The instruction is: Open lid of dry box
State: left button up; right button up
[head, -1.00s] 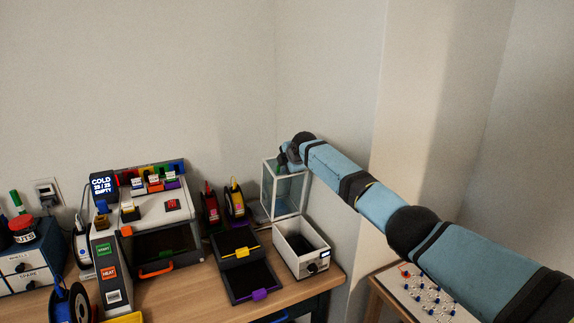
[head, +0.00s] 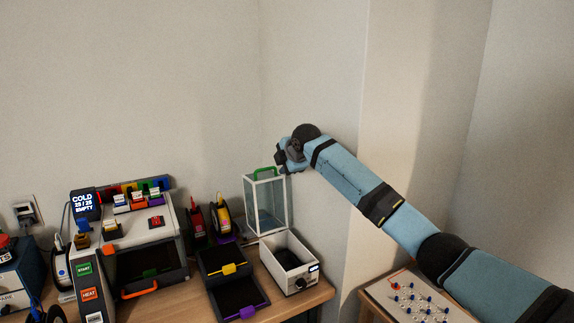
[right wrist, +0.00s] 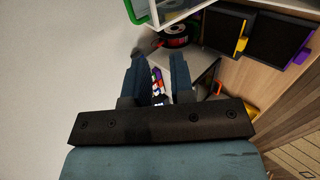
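The dry box (head: 289,264) is a white open-topped box with a dark inside and a black knob, at the right end of the table. Its clear, white-framed lid (head: 265,207) stands upright behind the box opening. The lid's green handle (head: 263,173) is at its top edge. My right gripper (head: 284,158) is above and just right of the lid's top in the head view. In the right wrist view its two fingers (right wrist: 158,78) are apart with nothing held between them. The handle (right wrist: 132,12) and lid frame show beyond them at the top. My left gripper is out of view.
Black trays (head: 232,285) with yellow and purple tabs lie left of the dry box. Upright spools (head: 222,213) stand behind them, beside a printer-like machine (head: 140,230). The wall is close behind. A small side table (head: 372,310) with a pegged board stands at right.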

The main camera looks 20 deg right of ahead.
jog(key=shift+v, duration=1.2)
